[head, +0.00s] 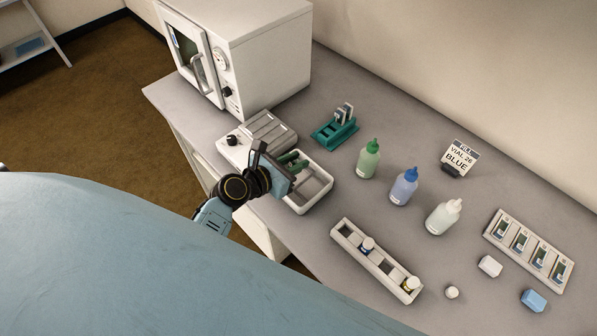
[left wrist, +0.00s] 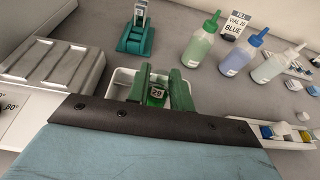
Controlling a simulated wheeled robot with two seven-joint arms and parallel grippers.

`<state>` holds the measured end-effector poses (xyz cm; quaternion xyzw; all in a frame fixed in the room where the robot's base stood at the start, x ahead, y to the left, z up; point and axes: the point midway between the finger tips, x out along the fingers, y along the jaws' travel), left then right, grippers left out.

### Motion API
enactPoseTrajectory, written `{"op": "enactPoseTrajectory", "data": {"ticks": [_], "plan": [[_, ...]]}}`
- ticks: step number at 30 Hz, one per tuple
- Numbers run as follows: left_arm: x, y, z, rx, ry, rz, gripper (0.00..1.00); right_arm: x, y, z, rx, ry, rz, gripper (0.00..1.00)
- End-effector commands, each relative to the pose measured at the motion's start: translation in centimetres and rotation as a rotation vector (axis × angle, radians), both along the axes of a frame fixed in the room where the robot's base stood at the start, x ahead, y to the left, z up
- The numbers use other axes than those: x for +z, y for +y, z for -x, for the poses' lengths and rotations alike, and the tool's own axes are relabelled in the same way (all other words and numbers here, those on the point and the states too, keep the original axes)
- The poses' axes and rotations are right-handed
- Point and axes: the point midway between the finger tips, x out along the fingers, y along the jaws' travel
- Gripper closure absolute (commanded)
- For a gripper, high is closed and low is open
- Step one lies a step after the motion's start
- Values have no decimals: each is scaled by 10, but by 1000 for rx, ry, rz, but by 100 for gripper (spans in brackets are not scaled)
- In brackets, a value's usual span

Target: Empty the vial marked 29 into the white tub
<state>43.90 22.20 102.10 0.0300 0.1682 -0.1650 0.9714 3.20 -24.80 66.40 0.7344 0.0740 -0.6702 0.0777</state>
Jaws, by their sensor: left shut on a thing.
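My left gripper (head: 296,162) is over the white tub (head: 322,206), at its far left part. In the left wrist view its green fingers (left wrist: 160,90) are shut on a small vial (left wrist: 156,97) with green contents and a label reading 29. The tub's white rim also shows behind the fingers in the left wrist view (left wrist: 122,77). In the head view the vial is mostly hidden by the gripper, and I cannot tell its exact tilt. The tub's visible floor looks bare. My right gripper is not in view.
A ribbed grey-white device (head: 262,135) stands left of the tub, a teal slide holder (head: 335,132) behind it. Green (head: 368,160), blue (head: 404,187) and white (head: 443,217) bottles stand right. A vial rack (head: 350,245) lies in front. A sign (head: 460,157) reads "FILL VIAL 26 BLUE".

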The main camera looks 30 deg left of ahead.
Motion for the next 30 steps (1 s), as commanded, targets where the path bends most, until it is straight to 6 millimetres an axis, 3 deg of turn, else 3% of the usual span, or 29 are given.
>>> {"op": "enactPoseTrajectory", "data": {"ticks": [7, 21, 30], "plan": [[2, 0, 0, -1, 33, -10, 99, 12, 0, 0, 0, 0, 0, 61], [1, 0, 0, 0, 43, -15, 99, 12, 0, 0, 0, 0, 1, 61], [2, 0, 1, 0, 149, -52, 99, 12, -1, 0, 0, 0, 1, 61]]}}
